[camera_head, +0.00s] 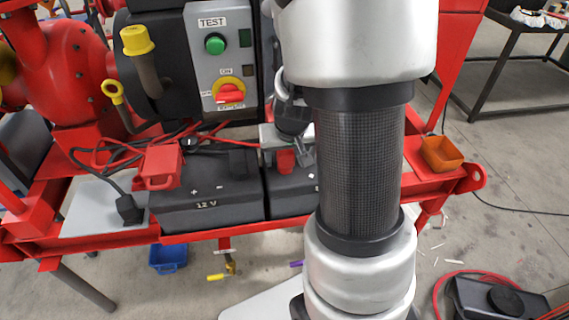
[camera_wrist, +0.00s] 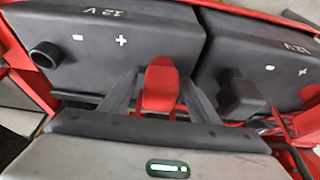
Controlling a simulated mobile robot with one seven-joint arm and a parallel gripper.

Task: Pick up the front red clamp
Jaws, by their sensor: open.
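A red clamp (camera_head: 285,160) sits at the left end of the right battery (camera_head: 290,195) in the head view. In the wrist view the same clamp (camera_wrist: 161,85) stands upright near that battery's plus mark. My gripper (camera_wrist: 162,92) is open, with one grey finger on each side of the clamp; I cannot tell whether either finger touches it. In the head view my gripper (camera_head: 287,145) is partly hidden behind my arm. Another red clamp (camera_head: 162,165) lies at the left battery's (camera_head: 205,195) left end, apart from my gripper.
A control panel (camera_head: 220,60) with a green button and red switch rises behind the batteries. Red and black cables (camera_head: 110,150) lie at the left. The red skid frame (camera_head: 210,233) runs along the front.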

